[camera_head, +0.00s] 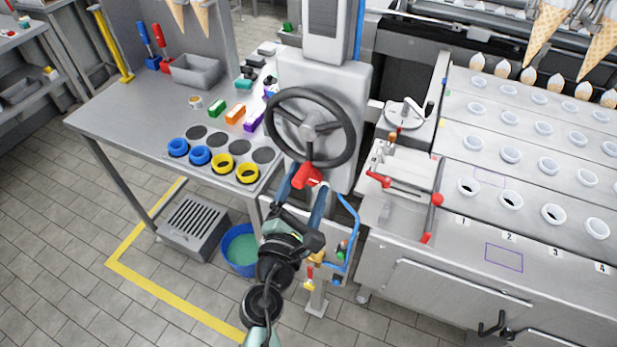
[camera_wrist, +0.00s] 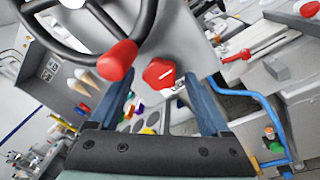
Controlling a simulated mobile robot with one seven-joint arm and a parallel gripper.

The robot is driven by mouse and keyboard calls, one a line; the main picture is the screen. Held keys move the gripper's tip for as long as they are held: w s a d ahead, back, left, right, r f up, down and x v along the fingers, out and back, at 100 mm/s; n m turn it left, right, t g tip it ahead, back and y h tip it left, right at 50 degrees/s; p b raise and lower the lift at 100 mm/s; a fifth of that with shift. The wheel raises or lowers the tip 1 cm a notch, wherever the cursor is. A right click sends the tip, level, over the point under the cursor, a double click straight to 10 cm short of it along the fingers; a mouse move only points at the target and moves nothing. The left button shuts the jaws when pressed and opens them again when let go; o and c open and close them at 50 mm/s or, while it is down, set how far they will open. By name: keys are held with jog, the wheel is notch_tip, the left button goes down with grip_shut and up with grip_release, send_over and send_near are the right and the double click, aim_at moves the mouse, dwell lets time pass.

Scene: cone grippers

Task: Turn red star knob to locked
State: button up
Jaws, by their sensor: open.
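The red star knob (camera_wrist: 159,73) shows in the wrist view on the grey machine face, below the handwheel, with a white mark on its front. In the head view a small part of the knob (camera_head: 317,178) shows behind the red handwheel handle (camera_head: 303,176), which hides the rest. My gripper (camera_head: 304,183) is open with blue fingers, just in front of the knob. In the wrist view the knob appears between and beyond the fingertips (camera_wrist: 160,88), apart from them. I cannot read any locked marking.
The dark handwheel (camera_head: 311,128) stands above, and its red handle (camera_wrist: 116,60) hangs close to the left finger. A blue hose (camera_head: 350,225) runs at the right. Red levers (camera_head: 378,179) stick out of the machine farther right. A table (camera_head: 130,115) with coloured rings is left.

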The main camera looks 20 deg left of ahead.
jog(key=shift+w, duration=0.4)
grip_shut()
